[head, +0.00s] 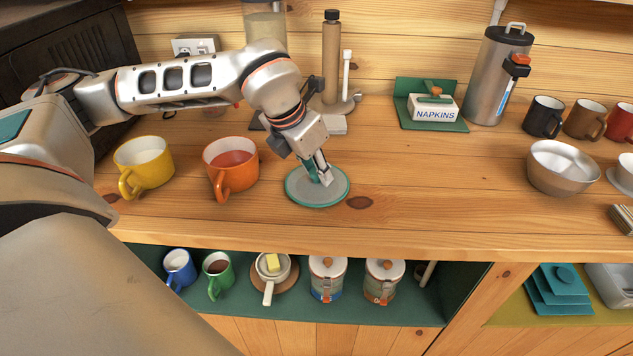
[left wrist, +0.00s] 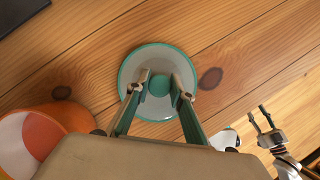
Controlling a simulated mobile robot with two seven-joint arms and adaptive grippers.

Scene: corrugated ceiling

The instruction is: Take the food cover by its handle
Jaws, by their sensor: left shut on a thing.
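The food cover (head: 302,194) is a round, pale grey-green disc with a teal rim, on the wooden counter near its front edge. In the left wrist view the cover (left wrist: 156,112) has a round green knob handle (left wrist: 159,85) at its middle. My left gripper (head: 324,180) points down over the cover, its fingers on either side of the knob. In the left wrist view the left gripper (left wrist: 159,86) is shut on this handle. My right gripper (left wrist: 259,117) shows small at the lower right of that view, its fingers apart and empty.
An orange mug (head: 230,167) and a yellow mug (head: 145,166) stand left of the cover. A napkin box (head: 432,107), a steel urn (head: 497,80) and a metal bowl (head: 561,167) are to the right. The counter between cover and bowl is clear. Mugs and jars fill the shelf below.

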